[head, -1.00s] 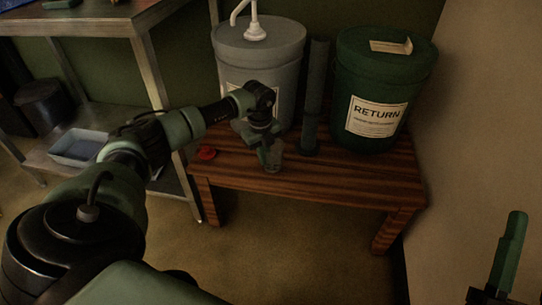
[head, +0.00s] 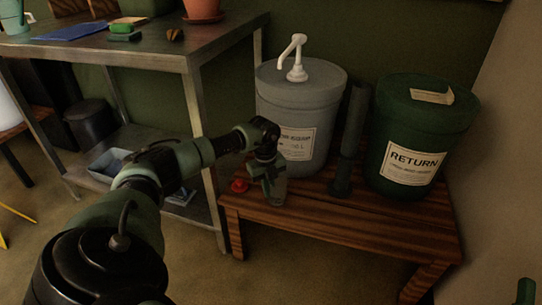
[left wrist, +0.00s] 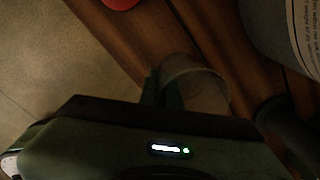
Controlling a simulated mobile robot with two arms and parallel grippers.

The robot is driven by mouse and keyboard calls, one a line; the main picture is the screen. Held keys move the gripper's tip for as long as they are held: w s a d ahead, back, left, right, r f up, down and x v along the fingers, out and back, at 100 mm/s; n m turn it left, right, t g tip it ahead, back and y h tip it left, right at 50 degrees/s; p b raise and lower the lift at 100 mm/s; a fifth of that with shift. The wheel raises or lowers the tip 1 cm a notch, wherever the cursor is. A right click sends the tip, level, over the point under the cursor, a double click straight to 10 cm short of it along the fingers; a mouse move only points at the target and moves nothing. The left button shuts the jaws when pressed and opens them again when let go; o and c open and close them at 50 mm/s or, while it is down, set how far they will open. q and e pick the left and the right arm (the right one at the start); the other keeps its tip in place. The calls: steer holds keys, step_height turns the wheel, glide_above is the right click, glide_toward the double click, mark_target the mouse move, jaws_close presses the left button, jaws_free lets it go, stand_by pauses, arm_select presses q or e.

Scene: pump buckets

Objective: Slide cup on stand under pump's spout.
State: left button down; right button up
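The clear cup (head: 278,192) stands upright on the brown wooden stand (head: 345,222), in front of the grey bucket (head: 308,105). A white pump (head: 297,70) tops that bucket, its spout (head: 281,57) pointing left and forward. In the head view the cup is roughly below the spout tip; exact alignment in depth is unclear. My left gripper (head: 264,190) is at the cup's left side. In the left wrist view its fingers (left wrist: 163,90) are close together at the rim of the cup (left wrist: 205,88); whether they grip it is unclear. A green piece of my right gripper (head: 526,290) shows at lower right.
A red object (head: 239,186) lies left of the cup on the stand. A dark upright cylinder (head: 350,140) and the green RETURN bucket (head: 415,140) stand to the right. A metal table (head: 180,50) is at left. The stand's front right is clear.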

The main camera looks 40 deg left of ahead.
arm_select(q)
steer(key=c, duration=1.6)
jaws_free()
steer(key=shift+o, duration=0.2)
steer(key=shift+r, duration=0.2)
steer(key=r+p, duration=0.2)
steer(key=r, duration=0.5)
steer(key=shift+s, duration=0.2)
steer(key=shift+r+p, duration=0.2)
steer(key=shift+p, duration=0.1)
arm_select(e)
step_height(320, 180, down, 12)
steer(key=d+g+h, duration=0.1)
steer(key=g+h, duration=0.1)
steer(key=g, duration=0.4)
steer(key=shift+d+r+g+h, duration=0.15)
steer(key=shift+d+g+h, duration=0.15)
steer(key=shift+d+g, duration=0.1)
steer(key=shift+a, duration=0.1)
